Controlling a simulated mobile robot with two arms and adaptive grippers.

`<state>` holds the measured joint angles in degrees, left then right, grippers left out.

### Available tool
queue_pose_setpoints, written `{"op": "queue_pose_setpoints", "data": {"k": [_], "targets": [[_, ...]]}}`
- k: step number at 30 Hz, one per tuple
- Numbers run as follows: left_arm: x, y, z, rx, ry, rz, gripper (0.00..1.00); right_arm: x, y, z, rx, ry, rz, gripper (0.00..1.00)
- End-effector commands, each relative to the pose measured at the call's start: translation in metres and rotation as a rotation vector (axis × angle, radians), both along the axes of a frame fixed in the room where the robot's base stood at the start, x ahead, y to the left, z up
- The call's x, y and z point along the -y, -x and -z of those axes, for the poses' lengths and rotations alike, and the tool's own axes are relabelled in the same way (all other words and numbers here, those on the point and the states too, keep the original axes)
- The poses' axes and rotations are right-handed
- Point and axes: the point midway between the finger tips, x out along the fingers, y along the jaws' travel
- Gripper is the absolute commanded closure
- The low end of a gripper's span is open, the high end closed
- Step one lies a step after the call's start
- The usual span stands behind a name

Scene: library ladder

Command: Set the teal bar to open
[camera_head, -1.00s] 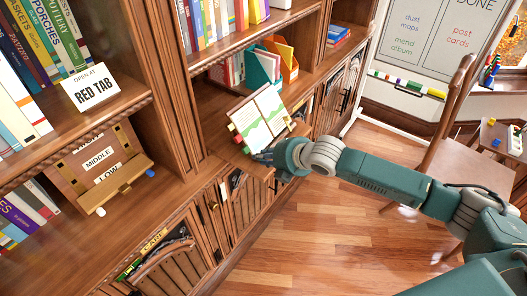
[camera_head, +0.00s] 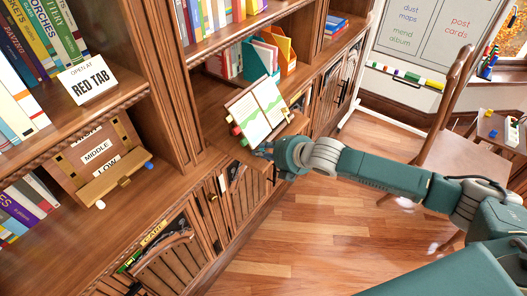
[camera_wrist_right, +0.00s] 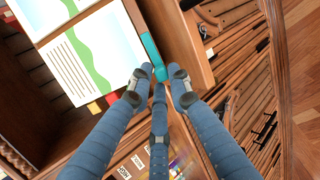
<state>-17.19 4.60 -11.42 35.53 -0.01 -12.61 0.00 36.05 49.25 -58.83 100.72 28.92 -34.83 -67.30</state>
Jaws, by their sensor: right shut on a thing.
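The teal bar (camera_wrist_right: 151,57) shows in the right wrist view beside the edge of an open book. The open book (camera_head: 258,110), with green wavy bands on its pages, leans on a stand in the shelf bay; its pages (camera_wrist_right: 85,60) also show in the wrist view. My right gripper (camera_wrist_right: 160,77) is shut on the lower end of the teal bar, its fingers close around it. In the head view the right gripper (camera_head: 264,151) is at the shelf's front edge below the book, and the bar cannot be made out there. My left gripper is not in view.
Coloured tabs (camera_head: 236,130) stick out beside the book. A chair (camera_head: 455,150) stands at the right. The wooden floor (camera_head: 310,235) is clear.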

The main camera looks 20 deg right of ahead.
Motion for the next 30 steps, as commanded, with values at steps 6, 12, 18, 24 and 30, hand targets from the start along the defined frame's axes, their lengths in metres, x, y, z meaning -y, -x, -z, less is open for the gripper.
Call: {"op": "queue_pose_setpoints", "data": {"k": [6, 12, 18, 24, 30], "targets": [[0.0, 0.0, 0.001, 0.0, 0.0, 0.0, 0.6, 0.0, 0.005, 0.009, -0.02, 0.002, 0.002, 0.68], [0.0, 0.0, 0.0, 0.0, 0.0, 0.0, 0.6, 0.001, 0.003, 0.007, -0.014, 0.003, 0.002, 0.68], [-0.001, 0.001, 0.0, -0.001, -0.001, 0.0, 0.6, 0.001, 0.003, 0.004, -0.009, 0.002, 0.001, 0.68], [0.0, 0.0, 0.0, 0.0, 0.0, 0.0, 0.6, 0.009, 0.017, -0.008, -0.009, 0.004, 0.001, 0.68], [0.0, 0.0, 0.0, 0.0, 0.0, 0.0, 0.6, 0.019, 0.041, -0.027, -0.011, 0.004, 0.0, 0.68]]}}
